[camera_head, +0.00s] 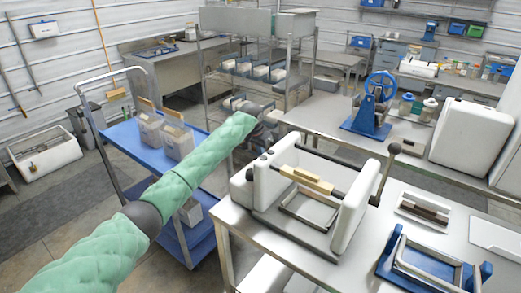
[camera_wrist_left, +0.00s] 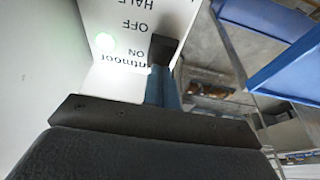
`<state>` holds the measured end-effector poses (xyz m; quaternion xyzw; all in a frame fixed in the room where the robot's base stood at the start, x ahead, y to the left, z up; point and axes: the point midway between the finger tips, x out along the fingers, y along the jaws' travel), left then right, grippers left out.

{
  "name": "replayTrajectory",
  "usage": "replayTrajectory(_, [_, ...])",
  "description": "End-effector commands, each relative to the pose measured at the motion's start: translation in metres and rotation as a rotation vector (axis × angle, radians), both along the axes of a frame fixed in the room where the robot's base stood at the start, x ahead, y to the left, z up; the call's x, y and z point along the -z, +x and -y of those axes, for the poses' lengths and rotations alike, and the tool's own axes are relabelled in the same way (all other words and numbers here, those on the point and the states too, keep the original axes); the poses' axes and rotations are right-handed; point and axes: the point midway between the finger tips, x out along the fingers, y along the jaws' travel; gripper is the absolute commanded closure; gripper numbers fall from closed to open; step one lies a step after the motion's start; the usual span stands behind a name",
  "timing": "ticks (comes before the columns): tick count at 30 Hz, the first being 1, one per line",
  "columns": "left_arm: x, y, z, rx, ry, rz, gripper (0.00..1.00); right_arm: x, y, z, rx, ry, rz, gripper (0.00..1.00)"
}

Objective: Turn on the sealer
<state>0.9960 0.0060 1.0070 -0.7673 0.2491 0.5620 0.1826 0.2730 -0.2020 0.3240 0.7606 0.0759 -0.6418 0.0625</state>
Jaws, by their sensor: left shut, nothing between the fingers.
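The sealer (camera_head: 345,217) is a white two-sided machine with a cream bar across it, on the steel table. Its side panel (camera_wrist_left: 120,22) fills the upper left of the left wrist view, with upside-down words HALF, OFF and ON. My left gripper (camera_head: 262,138) is at the sealer's far left end, partly hidden there in the head view. In the wrist view its shut, empty fingers (camera_wrist_left: 163,55) reach up in front of the panel, beside the words. Whether they touch a switch I cannot tell. My right gripper is not in view.
A blue cart (camera_head: 122,133) with white containers stands left of the table. A blue-framed device (camera_head: 430,262) and a small tray (camera_head: 424,210) lie right of the sealer. A blue wheel press (camera_head: 375,110) stands on the table behind.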

Motion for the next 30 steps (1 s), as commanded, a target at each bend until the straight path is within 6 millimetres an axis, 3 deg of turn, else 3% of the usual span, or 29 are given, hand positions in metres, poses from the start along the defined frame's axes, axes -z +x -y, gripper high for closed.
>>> replayTrajectory(15, [-0.004, -0.012, -0.009, -0.001, 0.0, 0.0, 1.0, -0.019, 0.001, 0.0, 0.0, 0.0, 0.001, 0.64])
replayTrajectory(25, [-0.003, -0.012, -0.009, 0.0, -0.001, 0.001, 1.0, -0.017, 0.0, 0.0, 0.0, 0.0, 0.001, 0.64])
replayTrajectory(30, [-0.003, -0.012, -0.009, 0.0, -0.001, 0.001, 1.0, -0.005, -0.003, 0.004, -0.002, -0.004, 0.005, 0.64])
